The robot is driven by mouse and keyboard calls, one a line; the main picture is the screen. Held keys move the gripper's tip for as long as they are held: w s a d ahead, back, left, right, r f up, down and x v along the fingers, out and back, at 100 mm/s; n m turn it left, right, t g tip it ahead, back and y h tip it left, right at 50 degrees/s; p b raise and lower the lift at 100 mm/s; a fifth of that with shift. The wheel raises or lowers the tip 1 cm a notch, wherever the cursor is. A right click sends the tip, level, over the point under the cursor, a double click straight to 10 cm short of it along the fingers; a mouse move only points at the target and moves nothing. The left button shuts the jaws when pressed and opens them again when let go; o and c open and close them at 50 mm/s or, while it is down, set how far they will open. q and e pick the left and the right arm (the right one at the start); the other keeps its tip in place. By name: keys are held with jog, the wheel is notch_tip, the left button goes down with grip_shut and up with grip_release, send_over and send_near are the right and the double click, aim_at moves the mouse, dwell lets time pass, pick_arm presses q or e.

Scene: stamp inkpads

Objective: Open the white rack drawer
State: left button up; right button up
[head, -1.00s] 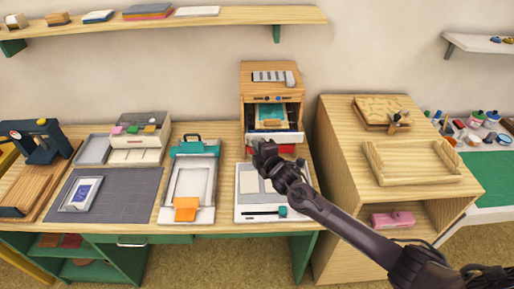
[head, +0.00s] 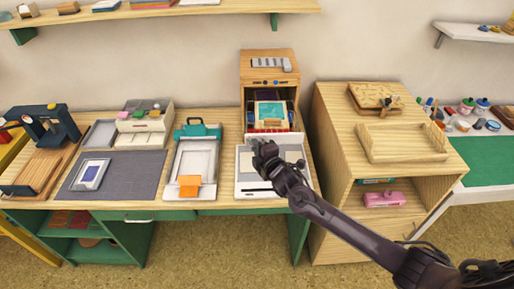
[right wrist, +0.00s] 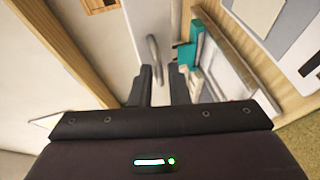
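The white rack drawer (head: 292,139) stands pulled out of the wooden rack (head: 247,66) in the head view. A teal picture and some blue and red items show in or above it. My right gripper (head: 260,148) is at the drawer's front, over the back of a white device. In the right wrist view, the two black fingers (right wrist: 160,80) stand apart with a gap between them. The metal handle (right wrist: 153,48) on the white drawer front is just beyond the fingertips, lined up with the gap. My left gripper is not in view.
The white device (head: 246,183) lies on the desk below the drawer. A teal-handled press (head: 196,165) stands left of it. A wooden cabinet (head: 330,150) stands close on the right, beside my right arm. The floor in front is clear.

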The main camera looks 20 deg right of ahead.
jog(key=shift+o, duration=1.2)
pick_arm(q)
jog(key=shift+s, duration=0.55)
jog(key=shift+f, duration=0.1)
pick_arm(e)
jog(key=shift+s, duration=0.15)
pick_arm(q)
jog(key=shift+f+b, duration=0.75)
jog(key=shift+b, duration=0.05)
pick_arm(e)
jog(key=a+v, duration=0.1)
jog(key=v, duration=0.6)
jog(key=shift+s+d, duration=0.25)
jog(key=shift+d, duration=0.25)
